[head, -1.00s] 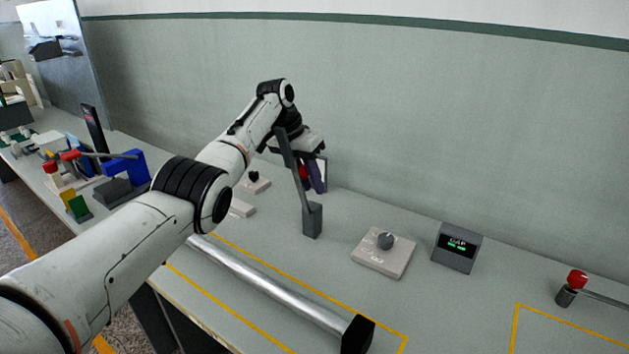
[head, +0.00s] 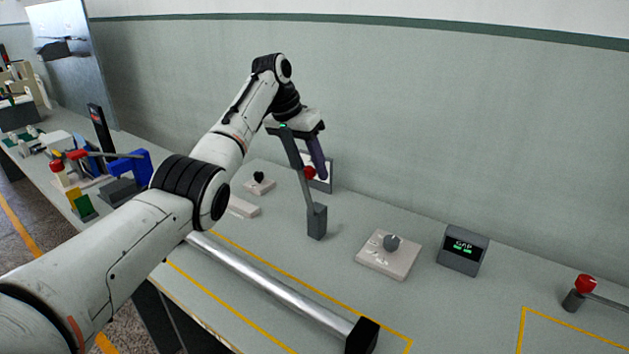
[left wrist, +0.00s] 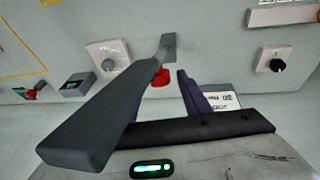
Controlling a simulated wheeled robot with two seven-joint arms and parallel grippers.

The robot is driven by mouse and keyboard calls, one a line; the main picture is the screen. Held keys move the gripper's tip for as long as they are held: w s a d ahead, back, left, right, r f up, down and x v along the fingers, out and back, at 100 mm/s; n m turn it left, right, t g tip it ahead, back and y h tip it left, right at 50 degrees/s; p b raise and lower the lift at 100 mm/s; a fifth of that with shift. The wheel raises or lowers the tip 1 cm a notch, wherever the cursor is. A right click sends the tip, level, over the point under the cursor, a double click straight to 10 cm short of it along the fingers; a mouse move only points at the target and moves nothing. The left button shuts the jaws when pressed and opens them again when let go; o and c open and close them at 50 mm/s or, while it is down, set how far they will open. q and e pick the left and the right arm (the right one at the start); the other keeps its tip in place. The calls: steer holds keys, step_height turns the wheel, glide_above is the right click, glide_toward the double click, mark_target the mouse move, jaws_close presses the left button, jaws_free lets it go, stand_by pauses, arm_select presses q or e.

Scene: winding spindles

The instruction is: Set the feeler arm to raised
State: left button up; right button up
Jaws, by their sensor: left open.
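The likely feeler arm is a thin grey lever with a red knob (head: 309,173), rising nearly upright, tilted slightly left, from a grey block (head: 316,222) on the bench. In the left wrist view the red knob (left wrist: 161,79) shows beyond and between the fingers, with the grey block (left wrist: 168,46) behind it. My left gripper (head: 311,175) is open, its fingers pointing down around the knob's level, with one finger on each side of it in the picture. Whether either finger touches the knob, I cannot tell. My right gripper is out of view.
A dial plate (head: 389,255) and a GAP display (head: 463,250) stand to the right, with another red-knobbed lever (head: 585,285) farther right. A silver roller (head: 270,283) lies in front. A small black-knob plate (head: 259,184) and the wall are behind.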

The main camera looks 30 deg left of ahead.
arm_select(q)
steer(key=v, duration=0.5)
stand_by(0.4)
